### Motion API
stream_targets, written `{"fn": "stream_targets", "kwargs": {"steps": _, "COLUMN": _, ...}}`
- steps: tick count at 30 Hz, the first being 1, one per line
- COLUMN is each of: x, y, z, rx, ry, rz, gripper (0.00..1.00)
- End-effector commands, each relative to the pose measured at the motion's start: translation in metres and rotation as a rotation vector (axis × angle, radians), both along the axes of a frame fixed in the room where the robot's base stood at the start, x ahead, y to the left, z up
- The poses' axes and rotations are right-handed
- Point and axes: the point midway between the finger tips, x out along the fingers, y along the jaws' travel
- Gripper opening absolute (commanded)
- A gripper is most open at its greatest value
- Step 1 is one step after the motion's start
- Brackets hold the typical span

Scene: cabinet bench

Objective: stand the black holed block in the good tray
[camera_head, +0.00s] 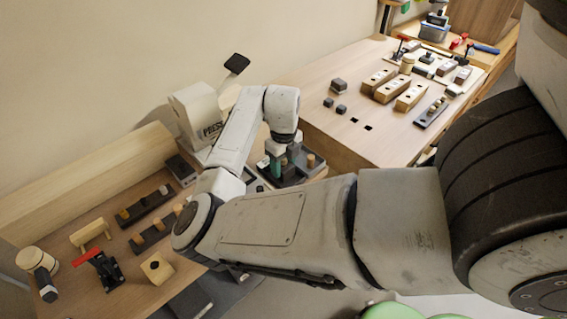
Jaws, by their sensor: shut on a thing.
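My gripper (276,170) is at the end of the bent arm, in the middle of the view, pointing down over a dark tray (297,182). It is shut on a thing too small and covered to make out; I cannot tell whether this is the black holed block. A teal patch shows at the gripper's lower end. A wooden round piece stands in the dark tray to the right of the gripper. I cannot tell whether this tray is the good tray, or whether the held thing touches it.
The press (200,115) stands behind my arm. The left bench holds dark racks (147,205), a red-handled clamp (97,264) and a wooden holed block (157,268). The right bench has small dark blocks (341,109), wooden holed bars (411,97) and two square holes (367,127).

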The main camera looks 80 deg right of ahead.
Motion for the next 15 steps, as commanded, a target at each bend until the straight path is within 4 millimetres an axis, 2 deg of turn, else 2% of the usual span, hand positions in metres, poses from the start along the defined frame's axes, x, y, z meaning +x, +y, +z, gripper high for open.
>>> {"fn": "stream_targets", "kwargs": {"steps": 15, "x": 0.0, "y": 0.0, "z": -0.0081, "rx": 0.0, "ry": 0.0, "rz": 0.0, "gripper": 0.22}}
